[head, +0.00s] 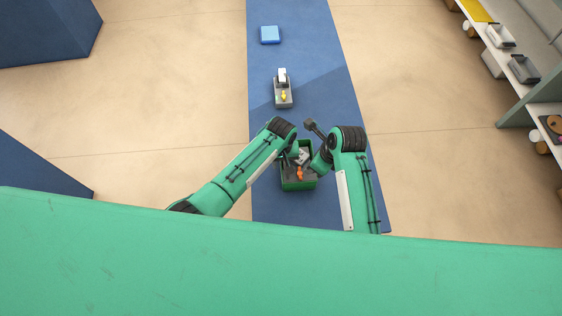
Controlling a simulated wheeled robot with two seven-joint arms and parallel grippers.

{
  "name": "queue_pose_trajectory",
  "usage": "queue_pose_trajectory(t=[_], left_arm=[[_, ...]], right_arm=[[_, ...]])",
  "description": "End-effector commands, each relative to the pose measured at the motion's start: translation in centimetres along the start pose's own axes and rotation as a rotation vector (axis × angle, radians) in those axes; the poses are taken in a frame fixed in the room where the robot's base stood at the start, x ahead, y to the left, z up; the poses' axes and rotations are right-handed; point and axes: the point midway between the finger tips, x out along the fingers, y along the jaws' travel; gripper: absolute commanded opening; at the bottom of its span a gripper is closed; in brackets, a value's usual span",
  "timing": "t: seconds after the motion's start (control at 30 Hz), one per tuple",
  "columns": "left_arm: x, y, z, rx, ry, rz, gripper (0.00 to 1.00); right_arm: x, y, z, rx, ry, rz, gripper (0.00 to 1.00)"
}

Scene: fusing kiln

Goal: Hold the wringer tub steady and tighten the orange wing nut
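The wringer tub (299,186) is a small green box on the blue strip, between my two forearms. An orange wing nut (299,174) shows in it, above a grey part. A pale grey piece is behind the nut. My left gripper (292,159) is at the tub's left far side, mostly hidden by its own wrist; I cannot tell whether it touches the tub. My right arm reaches the tub's right far side. Its fingers are hidden or too small to make out, so their state cannot be told.
A grey block with a yellow part (283,97) and a light blue box (270,35) stand farther along the blue strip (350,110). Shelves (548,110) with several items line the right. Dark blue blocks stand at left. The tan floor beside the strip is clear.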

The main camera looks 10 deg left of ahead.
Motion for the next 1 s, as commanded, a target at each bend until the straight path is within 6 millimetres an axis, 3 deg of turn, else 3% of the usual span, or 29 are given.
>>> queue_pose_trajectory(t=[0.23, 0.4, 0.5, 0.6, 0.97, 1.0], left_arm=[[0.03, 0.03, -0.02, 0.0, 0.0, 0.001, 0.29], [0.01, 0.02, -0.02, 0.0, 0.0, 0.001, 0.0], [0.01, 0.03, -0.02, 0.0, 0.0, 0.001, 0.0], [0.0, 0.02, -0.03, 0.0, 0.001, 0.001, 0.19], [0.0, 0.02, -0.03, 0.0, 0.001, 0.001, 0.2], [0.0, 0.01, -0.03, 0.0, 0.001, 0.001, 0.12]], right_arm=[[0.0, 0.0, 0.0, 0.0, 0.0, 0.0, 0.36], [0.0, 0.0, 0.0, 0.0, 0.0, 0.0, 0.36], [0.0, 0.0, 0.0, 0.0, 0.0, 0.0, 0.36], [0.0, 0.0, 0.0, 0.0, 0.0, 0.0, 0.36], [0.0, 0.0, 0.0, 0.0, 0.0, 0.0, 0.36], [0.0, 0.0, 0.0, 0.0, 0.0, 0.0, 0.36]])
